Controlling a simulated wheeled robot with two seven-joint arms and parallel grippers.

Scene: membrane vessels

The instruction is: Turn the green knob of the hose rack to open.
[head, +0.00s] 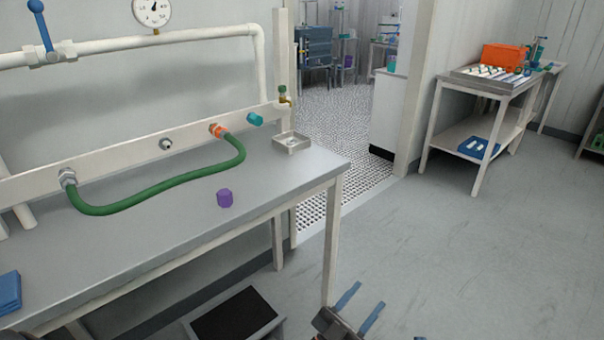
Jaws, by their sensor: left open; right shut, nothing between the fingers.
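The hose rack is a pale rail (120,157) along the back of the grey bench. A small green knob (282,88) sits on top of a brass tap (286,101) at the rail's right end. A green hose (150,194) loops from a metal fitting at the left to an orange fitting (217,131). My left gripper (367,296) is at the bottom edge, low in front of the bench's right end. Its two blue fingers are apart and empty, far from the knob.
A teal cap (255,119) and a bare metal port (166,144) are on the rail. A shallow tray (291,147) and a purple cap (224,198) stand on the bench. A dark-topped step (236,315) is below. Floor to the right is clear, up to a side table (487,82).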

